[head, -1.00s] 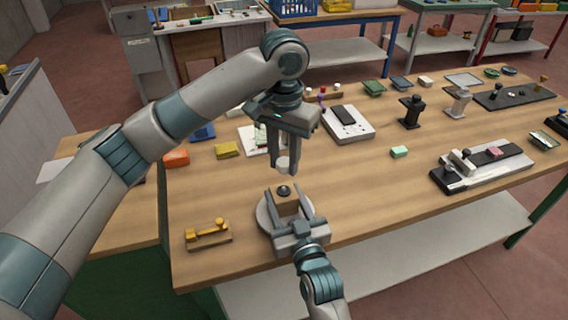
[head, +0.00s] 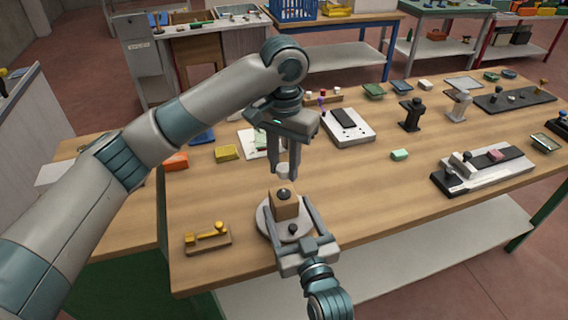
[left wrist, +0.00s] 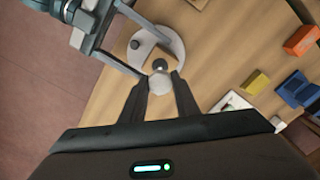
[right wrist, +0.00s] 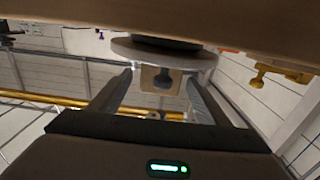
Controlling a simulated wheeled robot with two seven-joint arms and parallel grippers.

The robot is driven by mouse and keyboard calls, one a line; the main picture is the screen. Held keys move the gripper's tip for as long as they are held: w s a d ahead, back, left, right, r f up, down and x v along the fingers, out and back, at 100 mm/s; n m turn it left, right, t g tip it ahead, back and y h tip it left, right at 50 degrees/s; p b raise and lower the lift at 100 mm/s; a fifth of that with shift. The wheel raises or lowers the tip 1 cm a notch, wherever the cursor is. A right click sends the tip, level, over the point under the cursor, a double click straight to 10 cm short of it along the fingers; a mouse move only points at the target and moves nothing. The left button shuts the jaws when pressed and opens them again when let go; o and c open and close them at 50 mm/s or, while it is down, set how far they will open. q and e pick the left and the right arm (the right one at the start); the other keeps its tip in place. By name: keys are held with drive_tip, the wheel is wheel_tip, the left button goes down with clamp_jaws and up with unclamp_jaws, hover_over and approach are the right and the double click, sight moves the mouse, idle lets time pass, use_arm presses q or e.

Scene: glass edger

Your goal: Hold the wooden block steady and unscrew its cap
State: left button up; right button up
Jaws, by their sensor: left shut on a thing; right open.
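The tan wooden block (head: 278,208) stands on a round grey disc (head: 265,222) near the table's front edge. A dark knob (head: 284,193) is on its top and a second dark knob (head: 292,229) shows at its near side. My left gripper (head: 284,174) points down above the block, shut on a round white cap (left wrist: 160,83), which is clear of the block. My right gripper (head: 288,206) is open, its fingers on either side of the block. The right wrist view shows the block (right wrist: 150,78) between the spread fingers, with gaps at both sides.
A yellow fixture on a wooden base (head: 208,236) stands left of the disc. A yellow block (head: 227,152) and an orange block (head: 176,161) lie behind it. A white device (head: 347,127) lies back right. The table right of the disc is mostly clear.

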use_arm(q)
drive_tip(key=shift+f+b, duration=0.8)
drive_tip(key=shift+f, duration=0.15)
use_arm(e)
drive_tip(key=v, duration=0.8)
drive_tip(key=shift+s, duration=0.2)
